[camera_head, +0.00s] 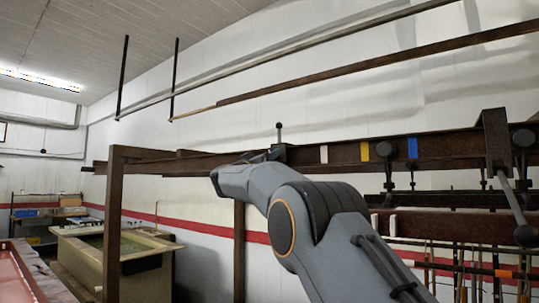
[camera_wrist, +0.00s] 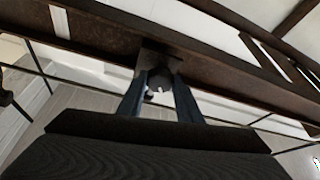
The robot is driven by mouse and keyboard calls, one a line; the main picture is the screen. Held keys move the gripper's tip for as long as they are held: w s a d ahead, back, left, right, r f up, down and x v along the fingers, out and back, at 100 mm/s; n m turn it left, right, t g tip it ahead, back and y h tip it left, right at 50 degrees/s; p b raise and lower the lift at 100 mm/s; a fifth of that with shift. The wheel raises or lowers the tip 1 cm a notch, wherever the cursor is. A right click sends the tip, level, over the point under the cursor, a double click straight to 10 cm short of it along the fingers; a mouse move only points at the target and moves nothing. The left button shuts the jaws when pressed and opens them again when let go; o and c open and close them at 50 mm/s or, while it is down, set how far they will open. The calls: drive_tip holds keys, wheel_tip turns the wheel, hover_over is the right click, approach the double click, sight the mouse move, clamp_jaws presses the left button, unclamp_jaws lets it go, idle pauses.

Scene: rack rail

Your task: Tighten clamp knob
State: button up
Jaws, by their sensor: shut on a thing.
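A small dark clamp knob (camera_wrist: 159,82) sits under a square dark bracket on the brown rail in the wrist view. My gripper (camera_wrist: 160,92) reaches up from below, with one finger on each side of the knob, and is shut on it. The fingers hide the knob's sides. In the head view, my arm ends at the brown rack rail (camera_head: 345,153), beside a dark clamp (camera_head: 279,150) with a thin upright post and a ball top. My arm hides the fingers and the knob there.
White, yellow and blue tags mark the rail right of my arm. More dark knobs (camera_head: 388,150) and a large bracket (camera_head: 496,140) with a hanging lever are farther right. A brown post (camera_head: 113,225) and a tan tank (camera_head: 88,262) stand at left. Long bars run overhead.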

drive_tip(key=m+h, duration=0.1)
drive_tip(key=m, duration=0.2)
drive_tip(key=m+g+h, duration=0.1)
drive_tip(key=m, duration=0.1)
drive_tip(key=shift+w+a+r+m+g+h+p, duration=0.1)
drive_tip(key=shift+a+m+g+h+p, duration=0.05)
drive_tip(key=shift+m+g+h+p, duration=0.2)
drive_tip(key=shift+m, duration=0.65)
drive_tip(key=o, duration=1)
drive_tip(key=shift+o, duration=0.2)
drive_tip(key=shift+f+b, duration=0.2)
drive_tip(key=shift+b, duration=0.1)
